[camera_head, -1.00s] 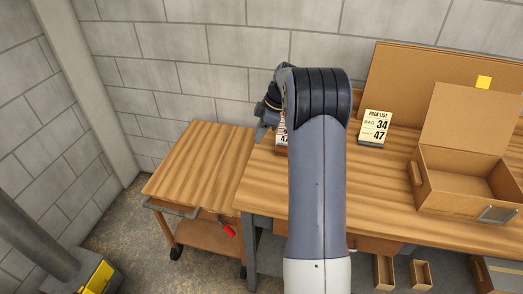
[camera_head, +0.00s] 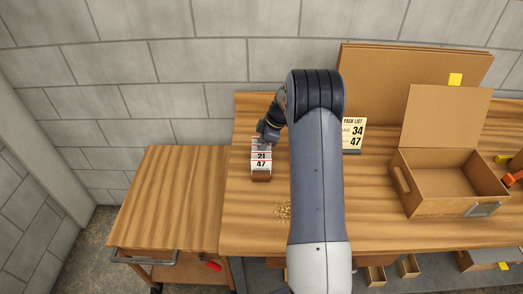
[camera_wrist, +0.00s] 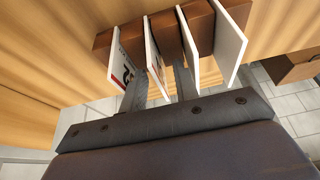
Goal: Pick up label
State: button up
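Several white labels (camera_head: 261,158) stand in a brown holder (camera_head: 261,177) on the bench, left of my arm in the head view. The numbers 21 and 47 can be read on them. In the wrist view the brown holder (camera_wrist: 170,35) carries the upright labels in a row, seen nearly edge-on. My gripper (camera_wrist: 160,88) is open at the row; its fingers lie on either side of one label (camera_wrist: 155,68) with red and black print. Contact cannot be told. In the head view my gripper (camera_head: 267,138) is just behind the labels, its fingertips hard to make out.
A pack list sign (camera_head: 353,133) stands right of my arm, partly hidden. An open cardboard box (camera_head: 450,205) is at right, with brown boards (camera_head: 400,75) behind it. Small crumbs (camera_head: 284,211) lie on the bench (camera_head: 245,225). A bare wooden cart (camera_head: 170,195) stands at left.

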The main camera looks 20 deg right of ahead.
jog(key=shift+c, duration=0.4)
grip_shut()
